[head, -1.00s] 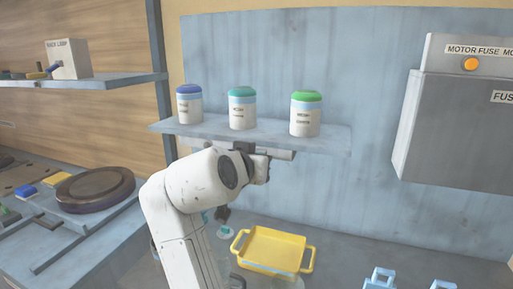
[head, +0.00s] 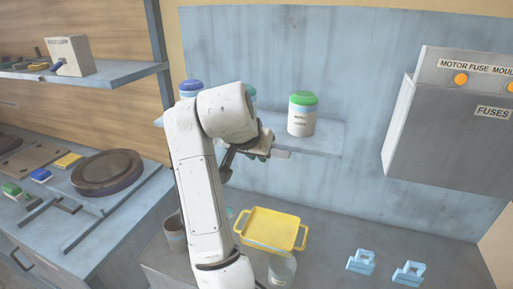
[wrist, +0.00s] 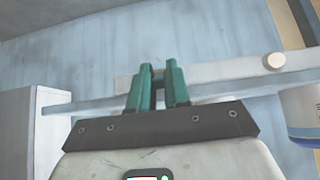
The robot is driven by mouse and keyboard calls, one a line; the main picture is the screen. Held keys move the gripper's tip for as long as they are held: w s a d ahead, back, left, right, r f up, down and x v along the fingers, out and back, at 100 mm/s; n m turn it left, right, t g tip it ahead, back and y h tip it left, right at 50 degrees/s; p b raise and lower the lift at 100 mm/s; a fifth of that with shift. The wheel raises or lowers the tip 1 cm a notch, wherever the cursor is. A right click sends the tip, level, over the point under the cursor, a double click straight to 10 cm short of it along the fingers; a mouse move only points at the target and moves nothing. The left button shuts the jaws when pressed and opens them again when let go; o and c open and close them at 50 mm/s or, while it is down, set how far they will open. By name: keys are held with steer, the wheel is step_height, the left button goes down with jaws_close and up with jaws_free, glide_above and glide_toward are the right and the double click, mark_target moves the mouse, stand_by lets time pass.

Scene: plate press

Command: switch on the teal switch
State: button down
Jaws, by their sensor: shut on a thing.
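I cannot make out a teal switch for sure. A small teal patch (head: 230,212) shows beside my arm in the head view, left of the yellow tray. My gripper (wrist: 158,72) shows its two green-teal fingers close together in the wrist view. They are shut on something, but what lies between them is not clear. A pale bar (wrist: 222,72) with a round white knob (wrist: 274,61) runs across just beyond the fingers; I cannot tell whether they touch it.
A wall shelf (head: 325,140) bears a green-lidded jar (head: 302,115), a blue-lidded jar (head: 190,88) and a mostly hidden teal-lidded jar (head: 250,93). Below are a yellow tray (head: 272,228) and two light-blue pieces (head: 361,262). A grey fuse box (head: 440,130) hangs at right.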

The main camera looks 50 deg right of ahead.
steer(key=shift+w+r, duration=0.1)
steer(key=shift+r, duration=0.15)
steer(key=c, duration=1.2)
jaws_free()
steer(key=shift+d, duration=0.1)
steer(key=shift+o, duration=0.6)
steer(key=shift+f, duration=0.15)
steer(key=v, duration=1)
steer(key=shift+a+r, duration=0.2)
steer(key=shift+r, duration=0.15)
